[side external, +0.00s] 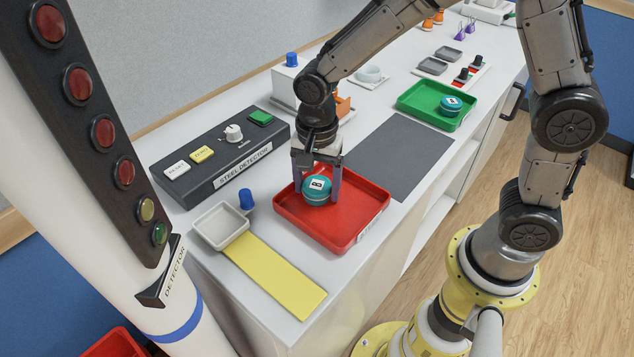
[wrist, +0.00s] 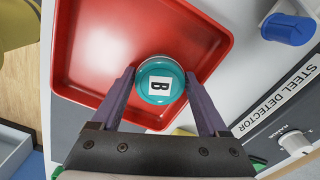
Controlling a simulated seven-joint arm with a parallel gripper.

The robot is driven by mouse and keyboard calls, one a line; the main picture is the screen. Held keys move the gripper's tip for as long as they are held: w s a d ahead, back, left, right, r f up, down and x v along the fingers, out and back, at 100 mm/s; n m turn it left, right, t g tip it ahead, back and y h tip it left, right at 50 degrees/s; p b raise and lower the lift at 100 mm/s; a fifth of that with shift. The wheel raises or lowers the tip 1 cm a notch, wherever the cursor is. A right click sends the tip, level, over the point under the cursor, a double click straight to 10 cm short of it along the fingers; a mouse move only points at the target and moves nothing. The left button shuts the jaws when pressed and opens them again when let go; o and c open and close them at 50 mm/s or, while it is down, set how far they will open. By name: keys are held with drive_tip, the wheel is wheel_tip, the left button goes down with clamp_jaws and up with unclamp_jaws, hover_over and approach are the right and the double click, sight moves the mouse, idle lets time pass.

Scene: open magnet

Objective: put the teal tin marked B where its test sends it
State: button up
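The teal tin marked B (side external: 317,190) is upright inside the red tray (side external: 352,236), toward its left side. It shows from above in the wrist view (wrist: 160,82), with its dark B on a white label. My gripper (side external: 318,188) points down with one finger on each side of this tin. The fingertips (wrist: 159,78) are very close to its sides, and I cannot tell whether they touch it. The steel detector (side external: 228,155) stands behind the tray, with white and yellow buttons, a knob and a green piece on top. Its lamp column (side external: 105,130) shows no brightly lit lamp.
A green tray (side external: 425,117) holds another teal tin (side external: 450,105). A dark grey mat (side external: 400,157) between the trays is bare. A small whitish tray (side external: 218,239), a yellow strip (side external: 272,276) and a blue knob (side external: 246,199) are left of the red tray.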

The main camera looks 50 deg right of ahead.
sight(317, 184)
drive_tip(key=shift+r, duration=0.15)
wheel_tip(317, 184, up, 11)
drive_tip(key=s+d+r+n+t, duration=0.2)
drive_tip(key=s+d+n, duration=0.3)
drive_tip(key=s, duration=0.3)
drive_tip(key=s+d+r+n+t, duration=0.2)
drive_tip(key=s+d+n, duration=0.3)
drive_tip(key=s+n, duration=0.3)
drive_tip(key=shift+s+d+n+t, duration=0.3)
drive_tip(key=shift+s+t, duration=0.35)
drive_tip(key=shift+t, duration=0.15)
drive_tip(key=shift+r, duration=0.15)
idle(0.4)
